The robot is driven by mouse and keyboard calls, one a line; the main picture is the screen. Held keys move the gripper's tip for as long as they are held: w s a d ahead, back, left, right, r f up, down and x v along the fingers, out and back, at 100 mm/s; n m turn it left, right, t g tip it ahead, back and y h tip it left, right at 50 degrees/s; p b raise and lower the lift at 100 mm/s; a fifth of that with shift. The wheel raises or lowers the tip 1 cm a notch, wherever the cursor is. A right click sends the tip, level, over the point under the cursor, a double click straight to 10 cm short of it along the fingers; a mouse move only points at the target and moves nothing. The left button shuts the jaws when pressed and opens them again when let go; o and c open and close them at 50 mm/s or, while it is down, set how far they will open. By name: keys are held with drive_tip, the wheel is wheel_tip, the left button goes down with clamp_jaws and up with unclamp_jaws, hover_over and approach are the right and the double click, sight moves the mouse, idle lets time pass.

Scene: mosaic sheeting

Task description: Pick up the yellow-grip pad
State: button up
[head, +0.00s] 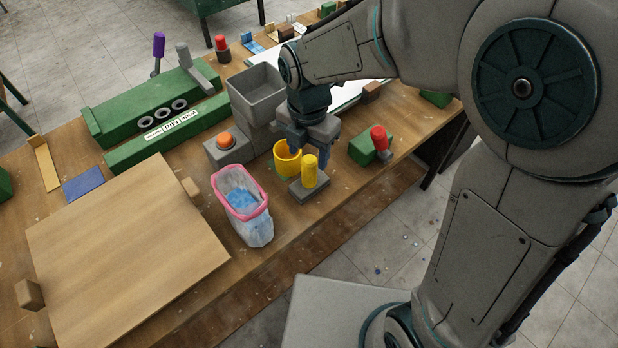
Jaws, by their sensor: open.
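The yellow-grip pad (309,180) stands upright on the wooden table, a grey block base with a yellow cylindrical grip on top. It is near the table's front edge. My gripper (309,150) is just above and behind the yellow grip in the head view, pointing down. It is open, with nothing seen between its fingers. Whether the fingers straddle the grip or stay above it I cannot tell. A yellow cup (287,157) stands close to the left of the pad.
A pink-rimmed bin with a bag (254,222) stands left of the pad. A red-grip tool on a green block (368,150) is to the right. A grey open box (255,100) and an orange-button block (228,148) stand behind. A wooden board (120,260) fills the left front.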

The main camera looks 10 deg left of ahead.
sight(309, 169)
drive_tip(key=shift+s+d+f+p, duration=0.1)
drive_tip(key=shift+f+p, duration=0.15)
drive_tip(key=shift+f, duration=1.3)
drive_tip(key=shift+d+f+p, duration=0.1)
drive_tip(key=shift+f+p, duration=0.1)
drive_tip(key=shift+f, duration=1.35)
drive_tip(key=shift+a, duration=0.1)
clamp_jaws()
